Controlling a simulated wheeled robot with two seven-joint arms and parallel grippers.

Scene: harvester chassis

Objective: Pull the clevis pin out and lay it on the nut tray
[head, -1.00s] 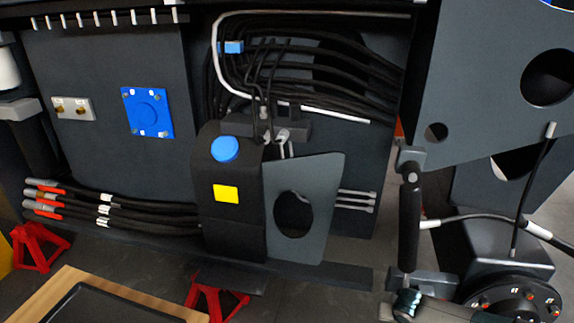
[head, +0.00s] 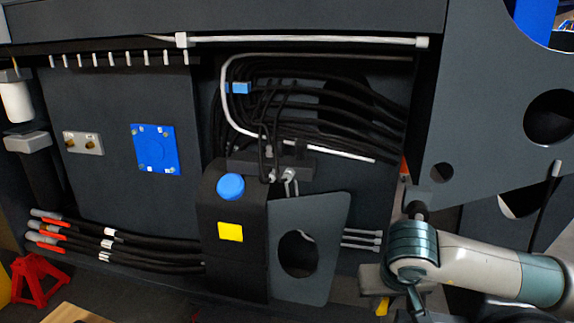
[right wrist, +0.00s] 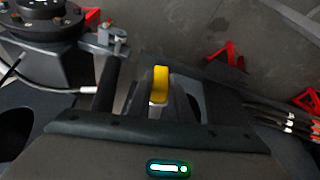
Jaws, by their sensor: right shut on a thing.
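The clevis pin shows its yellow head in the right wrist view (right wrist: 160,80) and low in the head view (head: 382,306). My right gripper (head: 380,296) is shut on it, and the silver part of the pin sits between the fingers. The pin appears apart from the grey clevis bracket (right wrist: 112,38), to its right in the wrist view. The pin's far end is hidden. In the head view my right wrist covers the lower end of the cylinder. The nut tray is not clearly seen now. My left gripper is out of view.
A wooden bench corner (head: 72,314) shows at the bottom left. A red stand (head: 38,280) is beside it. The dark chassis carries a box with a blue cap (head: 230,187), a plate with an oval hole (head: 318,215) and several hoses (head: 120,245).

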